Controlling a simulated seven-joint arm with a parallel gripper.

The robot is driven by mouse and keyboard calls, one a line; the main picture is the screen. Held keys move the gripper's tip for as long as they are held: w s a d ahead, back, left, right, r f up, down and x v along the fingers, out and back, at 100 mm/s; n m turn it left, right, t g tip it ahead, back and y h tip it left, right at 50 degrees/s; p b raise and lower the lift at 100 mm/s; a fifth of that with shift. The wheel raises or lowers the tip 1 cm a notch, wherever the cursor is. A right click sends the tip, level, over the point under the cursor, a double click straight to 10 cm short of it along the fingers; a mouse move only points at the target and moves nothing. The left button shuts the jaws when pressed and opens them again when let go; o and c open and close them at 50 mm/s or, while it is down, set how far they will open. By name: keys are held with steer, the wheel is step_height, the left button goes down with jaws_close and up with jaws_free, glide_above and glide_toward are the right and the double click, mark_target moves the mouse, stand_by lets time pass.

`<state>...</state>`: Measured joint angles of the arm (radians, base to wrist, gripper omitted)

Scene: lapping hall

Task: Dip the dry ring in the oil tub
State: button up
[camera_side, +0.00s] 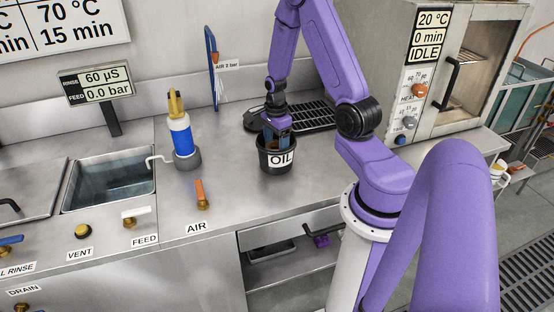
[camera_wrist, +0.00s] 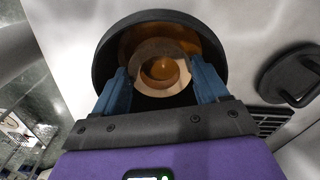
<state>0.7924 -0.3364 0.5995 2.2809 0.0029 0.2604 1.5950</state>
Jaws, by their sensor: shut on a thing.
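The oil tub (camera_side: 277,165) is a black round pot with a white OIL label, standing on the steel bench. My gripper (camera_side: 277,140) points down into its mouth, with the blue fingers partly below the rim. In the wrist view the gripper (camera_wrist: 161,76) is shut on a pale tan ring (camera_wrist: 165,91), one finger on each side of it. The tub (camera_wrist: 104,50) shows around the ring, with amber oil (camera_wrist: 187,44) inside. I cannot tell whether the ring touches the oil. In the side view the ring is hidden.
A black slotted tray (camera_side: 305,116) lies just behind the tub. A blue and white bottle (camera_side: 181,135), an orange-handled AIR valve (camera_side: 201,194) and a sink (camera_side: 110,187) are to the left. An oven (camera_side: 448,75) stands at the right. Bench around the tub's front is clear.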

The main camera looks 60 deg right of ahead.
steer(key=shift+r, duration=2)
steer(key=shift+r, duration=0.1)
stand_by(0.3)
steer(key=shift+r, duration=1.9)
steer(key=shift+r, duration=0.1)
